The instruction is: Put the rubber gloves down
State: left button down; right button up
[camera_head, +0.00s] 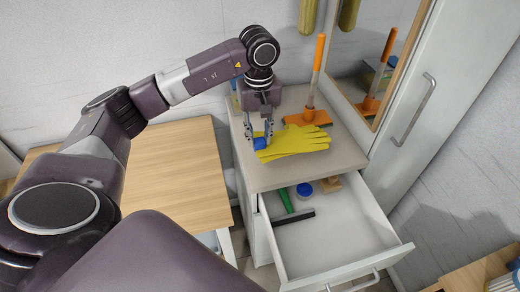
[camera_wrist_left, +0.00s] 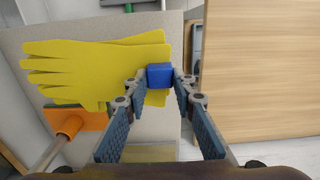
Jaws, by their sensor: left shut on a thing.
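The yellow rubber gloves (camera_head: 293,142) are flat over the grey cabinet top (camera_head: 262,178), fingers pointing right in the head view. I cannot tell whether they rest on it or hang just above. A blue block (camera_head: 260,143) sits at their cuff end. My left gripper (camera_head: 262,141) points down there, its fingers shut on the blue block. In the left wrist view the gloves (camera_wrist_left: 85,65) spread left from the blue block (camera_wrist_left: 159,75), which is between the fingertips. My right gripper is out of view.
An orange-handled squeegee (camera_head: 317,75) stands behind the gloves. Below, an open drawer (camera_head: 345,235) holds a green-handled tool (camera_head: 285,203), a blue round item (camera_head: 304,189) and a wooden brush (camera_head: 330,184). A wooden table (camera_head: 185,170) is left; a tall cabinet (camera_head: 440,75) is right.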

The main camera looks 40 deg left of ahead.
aim_at(259, 153)
pick_arm(q)
notch_tip(259, 153, down, 3)
jog(key=shift+r, duration=0.1)
notch_tip(259, 153, down, 4)
jog(key=shift+d+r+p, duration=0.1)
jog(key=shift+r+p, duration=0.15)
jog(key=shift+p, duration=0.35)
jog(key=shift+f, duration=0.25)
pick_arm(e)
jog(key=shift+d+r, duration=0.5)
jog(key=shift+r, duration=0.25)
pick_arm(q)
jog(key=shift+f, duration=0.15)
jog(key=c, duration=1.6)
grip_release()
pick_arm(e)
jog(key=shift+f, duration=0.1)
